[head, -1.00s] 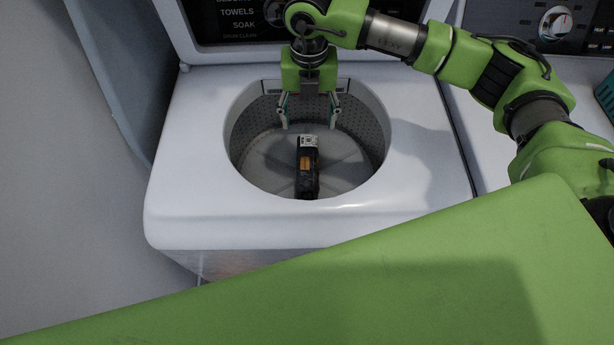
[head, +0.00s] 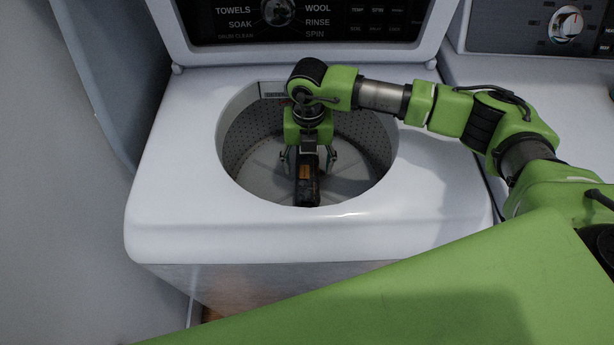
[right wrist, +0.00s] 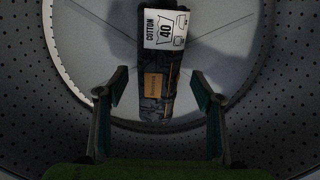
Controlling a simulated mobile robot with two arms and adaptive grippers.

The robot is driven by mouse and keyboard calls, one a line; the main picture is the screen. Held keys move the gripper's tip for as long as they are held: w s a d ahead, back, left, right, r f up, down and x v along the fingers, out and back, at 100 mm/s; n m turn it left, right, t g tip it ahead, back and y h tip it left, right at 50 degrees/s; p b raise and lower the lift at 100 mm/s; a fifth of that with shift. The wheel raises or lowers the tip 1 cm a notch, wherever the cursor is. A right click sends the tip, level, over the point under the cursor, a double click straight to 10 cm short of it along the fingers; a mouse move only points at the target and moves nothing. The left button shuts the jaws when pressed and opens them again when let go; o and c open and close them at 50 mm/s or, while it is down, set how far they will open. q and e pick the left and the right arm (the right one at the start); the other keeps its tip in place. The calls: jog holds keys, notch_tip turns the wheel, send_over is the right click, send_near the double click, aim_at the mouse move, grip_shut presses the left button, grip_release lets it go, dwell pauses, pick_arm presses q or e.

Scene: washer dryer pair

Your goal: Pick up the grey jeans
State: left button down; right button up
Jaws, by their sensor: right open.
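The grey jeans (head: 308,186) are a dark folded bundle with a tan patch, on the floor of the washer drum. In the right wrist view the jeans (right wrist: 157,93) show a white "COTTON 40" tag at their far end. My right gripper (head: 309,168) reaches down inside the drum, over the jeans. Its fingers are open, one on each side of the bundle in the picture. In the right wrist view the fingertips of the right gripper (right wrist: 158,88) stand apart from the jeans, with gaps on both sides. My left gripper is not in view.
The white washer top (head: 180,190) surrounds the round drum opening, whose perforated wall (head: 240,145) encloses my gripper. The control panel (head: 320,18) stands behind. A second machine (head: 535,75) is at the right, and a grey wall (head: 50,200) is at the left.

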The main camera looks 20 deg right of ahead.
jog(key=shift+s+a+f+p, duration=0.1)
jog(key=shift+f+p, duration=0.15)
jog(key=shift+f, duration=1.3)
jog(key=shift+a+f+p, duration=0.1)
jog(key=shift+f+p, duration=0.15)
jog(key=shift+f, duration=1.3)
jog(key=shift+r, duration=0.1)
jog(key=c, duration=1.7)
